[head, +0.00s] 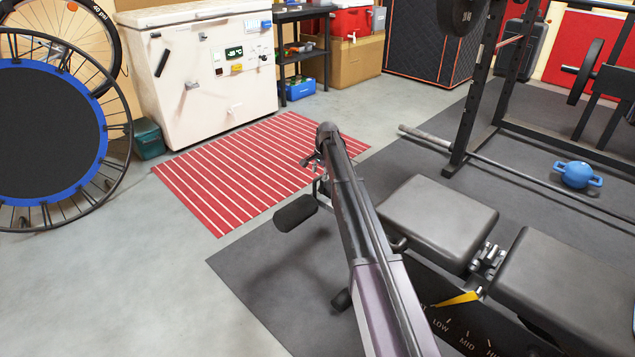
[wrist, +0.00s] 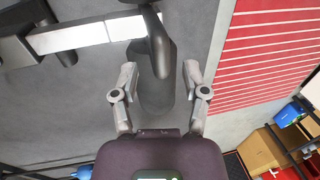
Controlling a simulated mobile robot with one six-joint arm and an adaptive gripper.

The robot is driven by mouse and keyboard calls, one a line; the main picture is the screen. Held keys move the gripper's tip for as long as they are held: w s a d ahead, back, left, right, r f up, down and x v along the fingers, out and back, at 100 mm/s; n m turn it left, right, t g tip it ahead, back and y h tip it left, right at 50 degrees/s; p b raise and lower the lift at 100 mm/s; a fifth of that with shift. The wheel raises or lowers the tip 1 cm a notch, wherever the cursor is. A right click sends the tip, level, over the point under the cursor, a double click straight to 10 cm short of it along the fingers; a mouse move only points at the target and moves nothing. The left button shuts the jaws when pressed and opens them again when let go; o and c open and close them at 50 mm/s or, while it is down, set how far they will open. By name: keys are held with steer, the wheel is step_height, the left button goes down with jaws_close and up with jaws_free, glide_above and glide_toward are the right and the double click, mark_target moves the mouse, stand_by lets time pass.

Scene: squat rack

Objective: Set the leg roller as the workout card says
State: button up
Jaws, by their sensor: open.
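In the wrist view a dark rounded piece, apparently the roller (wrist: 159,45), lies between my gripper's (wrist: 160,72) spread fingers, with gaps on both sides. My gripper is open; in the head view my arm hides most of it. The bench has a black seat pad (head: 438,220) and a second pad (head: 570,288). A yellow pointer (head: 459,299) lies on a dial (head: 465,325) marked LOW and MID, near its left end. I cannot make out a workout card.
A white chest freezer (head: 200,75) carries small items on its front. A red striped mat (head: 245,165) lies before it. A trampoline (head: 45,130) stands left. Bare floor lies at front left.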

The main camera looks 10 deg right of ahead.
steer(key=shift+w+a+f+b, duration=0.15)
steer(key=shift+f+b, duration=0.55)
steer(key=shift+f, duration=0.25)
steer(key=shift+c, duration=0.3)
jaws_close()
